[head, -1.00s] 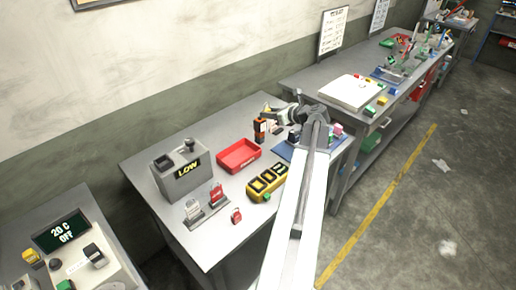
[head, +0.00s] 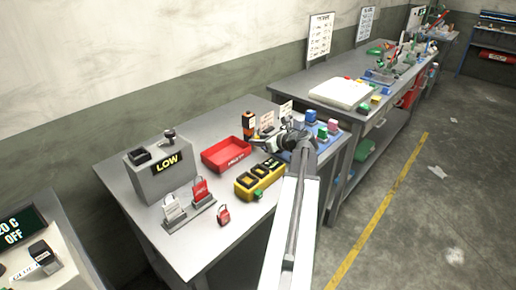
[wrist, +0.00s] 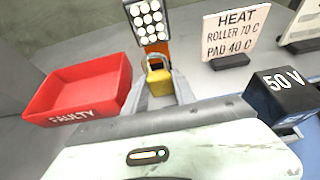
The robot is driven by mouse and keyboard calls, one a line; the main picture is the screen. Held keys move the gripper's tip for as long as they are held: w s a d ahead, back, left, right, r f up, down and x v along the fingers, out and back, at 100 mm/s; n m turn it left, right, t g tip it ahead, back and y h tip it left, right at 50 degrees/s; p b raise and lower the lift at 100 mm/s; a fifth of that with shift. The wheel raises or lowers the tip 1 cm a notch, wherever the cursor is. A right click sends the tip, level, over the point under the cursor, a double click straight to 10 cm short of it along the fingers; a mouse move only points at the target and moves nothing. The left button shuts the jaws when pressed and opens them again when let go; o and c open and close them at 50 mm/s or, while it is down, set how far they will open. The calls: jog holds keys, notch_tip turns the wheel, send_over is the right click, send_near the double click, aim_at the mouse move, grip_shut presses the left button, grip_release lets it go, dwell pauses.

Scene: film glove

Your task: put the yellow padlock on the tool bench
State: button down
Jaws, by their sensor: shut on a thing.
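The yellow padlock (wrist: 159,80) is between the fingers of my gripper (wrist: 159,90) in the wrist view, its shackle up. My gripper is shut on it. In the head view my gripper (head: 260,141) is over the right part of a grey bench (head: 225,232), near the red tray; I cannot make out the padlock there. A longer grey bench (head: 292,84) stands beyond to the right. No label shows which bench is the tool bench.
A red tray marked FAULTY (wrist: 90,85) is left of the padlock. An orange-and-black device (head: 248,124), a HEAT sign (wrist: 236,32) and a 50 V block (wrist: 284,95) stand close by. A yellow counter box (head: 260,178) lies in front.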

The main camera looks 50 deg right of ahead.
jog(key=shift+r, duration=0.1)
jog(key=c, duration=1)
grip_release()
jog(key=shift+r+p, duration=0.2)
jog(key=shift+p, duration=0.1)
jog(key=p+v, duration=0.4)
jog(key=v, duration=0.7)
jog(key=shift+s+a, duration=0.1)
jog(key=shift+s, duration=0.35)
